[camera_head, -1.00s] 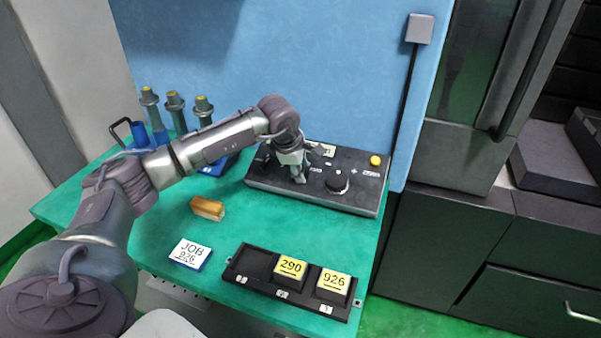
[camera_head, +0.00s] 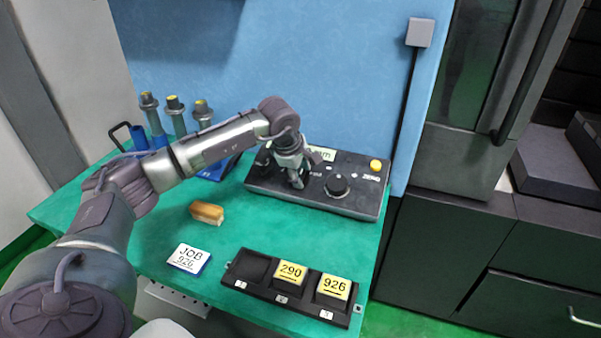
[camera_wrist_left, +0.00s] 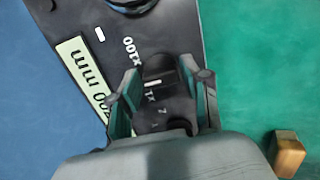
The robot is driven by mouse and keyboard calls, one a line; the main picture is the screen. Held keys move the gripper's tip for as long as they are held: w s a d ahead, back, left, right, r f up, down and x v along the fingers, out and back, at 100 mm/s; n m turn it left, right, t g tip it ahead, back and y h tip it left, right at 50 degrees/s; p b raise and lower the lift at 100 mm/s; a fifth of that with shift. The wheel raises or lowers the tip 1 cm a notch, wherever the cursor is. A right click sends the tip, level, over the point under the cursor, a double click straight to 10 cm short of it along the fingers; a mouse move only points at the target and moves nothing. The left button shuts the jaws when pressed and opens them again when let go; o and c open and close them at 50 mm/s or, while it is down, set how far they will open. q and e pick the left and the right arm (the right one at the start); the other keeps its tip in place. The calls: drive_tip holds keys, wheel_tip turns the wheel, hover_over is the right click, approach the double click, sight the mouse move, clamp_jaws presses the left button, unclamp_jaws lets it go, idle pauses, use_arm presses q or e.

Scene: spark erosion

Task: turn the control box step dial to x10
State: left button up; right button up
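The black control box (camera_head: 270,181) stands at the back of the green bench, against the blue panel. My left gripper (camera_head: 296,182) points down over its left-middle part. In the left wrist view the open fingers (camera_wrist_left: 168,88) are on either side of a dark round dial (camera_wrist_left: 158,68). A gap shows at the right finger; contact at the left finger cannot be told. White labels including X100 (camera_wrist_left: 132,50) lie beside the dial. In the head view the gripper hides this dial. Another black dial (camera_head: 337,186) is to its right. My right gripper is out of view.
The box carries a yellow button (camera_head: 376,165) and a pale display (camera_head: 322,153). A tan block (camera_head: 206,213), a JOB 926 card (camera_head: 188,258) and a black tray (camera_head: 238,267) with yellow-topped blocks 290 and 926 lie in front. Several tool holders (camera_head: 174,112) stand left, near my arm.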

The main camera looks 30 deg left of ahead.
use_arm(q)
drive_tip(key=shift+o, duration=0.8)
drive_tip(key=v, duration=1.2)
